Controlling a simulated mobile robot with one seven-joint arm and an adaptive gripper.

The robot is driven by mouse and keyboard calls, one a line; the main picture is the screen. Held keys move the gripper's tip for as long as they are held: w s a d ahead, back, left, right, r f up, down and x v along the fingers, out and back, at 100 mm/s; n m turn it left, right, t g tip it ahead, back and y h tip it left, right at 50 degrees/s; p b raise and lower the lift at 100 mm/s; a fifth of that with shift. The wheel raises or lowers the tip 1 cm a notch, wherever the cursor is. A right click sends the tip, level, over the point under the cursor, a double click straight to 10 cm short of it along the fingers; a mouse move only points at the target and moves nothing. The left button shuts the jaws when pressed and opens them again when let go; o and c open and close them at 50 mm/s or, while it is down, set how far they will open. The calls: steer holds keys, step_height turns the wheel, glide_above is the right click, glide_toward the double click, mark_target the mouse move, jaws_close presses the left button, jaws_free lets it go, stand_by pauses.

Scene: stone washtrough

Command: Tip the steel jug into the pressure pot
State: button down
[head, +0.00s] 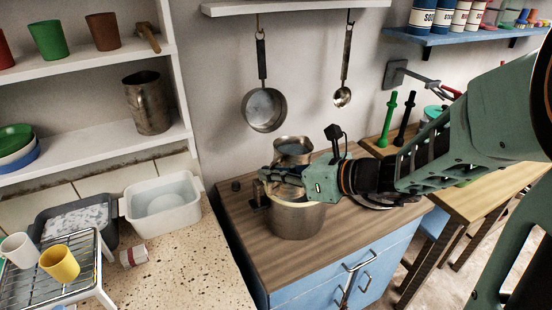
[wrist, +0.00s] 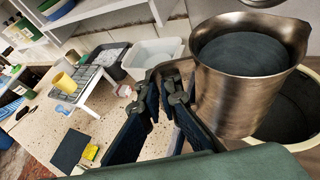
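The steel jug (wrist: 235,95) fills the right of the wrist view, roughly upright, with dark contents near its rim. In the head view the jug (head: 293,147) shows behind my gripper (head: 272,180), above the pot. In the wrist view my gripper's fingers (wrist: 168,82) converge at the jug's left side and appear shut on its handle; the contact is partly hidden. The pressure pot (head: 296,222) stands open on the wooden worktop. Its pale rim and dark inside (wrist: 292,108) show beside and below the jug. The gripper hides part of its mouth in the head view.
Another metal jug (head: 150,105) stands on the left shelf. A pan (head: 264,110) and ladle (head: 342,95) hang on the wall behind. A white basin (head: 162,203) and a rack (head: 50,270) with cups occupy the left counter. Green and black upright utensils stand at right.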

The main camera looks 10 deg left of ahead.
mark_target(272, 164)
steer(key=shift+w+r+m+g+y+p, duration=0.15)
steer(key=shift+r+m+p, duration=0.35)
steer(key=shift+p, duration=0.55)
steer(key=shift+r+m+g+y+p, duration=0.15)
steer(key=shift+r+m+g+p, duration=0.1)
steer(key=shift+r+p, duration=0.6)
steer(key=shift+w+d+r+m+p, duration=0.15)
steer(key=shift+w+r+m+p, duration=0.1)
steer(key=shift+p, duration=0.95)
steer(key=shift+w+d+r+m+g+y+p, duration=0.15)
steer(key=shift+w+r+m+g+y+p, duration=0.15)
steer(key=shift+p, duration=0.7)
steer(key=shift+w+d+r+m+g+y+p, duration=0.1)
steer(key=shift+r+m+g+p, duration=0.2)
steer(key=shift+p, duration=0.7)
steer(key=shift+w+d+r+m, duration=0.2)
steer(key=shift+w+r+m, duration=0.1)
steer(key=shift+m, duration=0.2)
stand_by(2.4)
